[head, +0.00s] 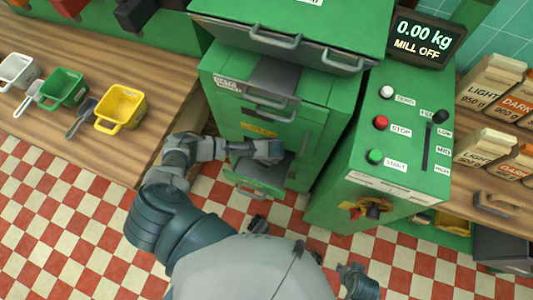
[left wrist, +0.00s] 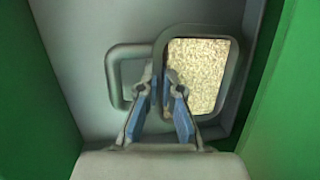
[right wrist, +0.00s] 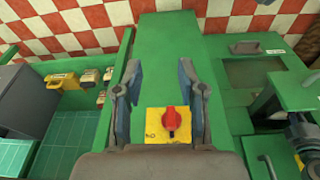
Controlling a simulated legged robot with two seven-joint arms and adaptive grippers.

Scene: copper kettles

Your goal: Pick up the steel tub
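The steel tub (left wrist: 236,70) is grey with rounded corners and holds pale grainy stuff. It sits in a grey-floored bay with green walls, and a grey loop handle (left wrist: 108,78) shows at its left. My left gripper (left wrist: 161,82) reaches into the bay with its fingertips close together across the tub's near-left wall, and it looks shut on that wall. In the head view, my left gripper (head: 275,152) is at the low opening of the green mill (head: 310,120), and the tub is mostly hidden there. My right gripper (right wrist: 160,75) is open and empty.
A control cabinet (head: 400,150) with buttons and a red rotary switch (right wrist: 171,121) stands right of the mill. A wooden counter (head: 120,60) at left bears white, green and yellow scoops or tubs (head: 130,88). Labelled bags (head: 490,85) stand at right. The checkered floor is clear in front.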

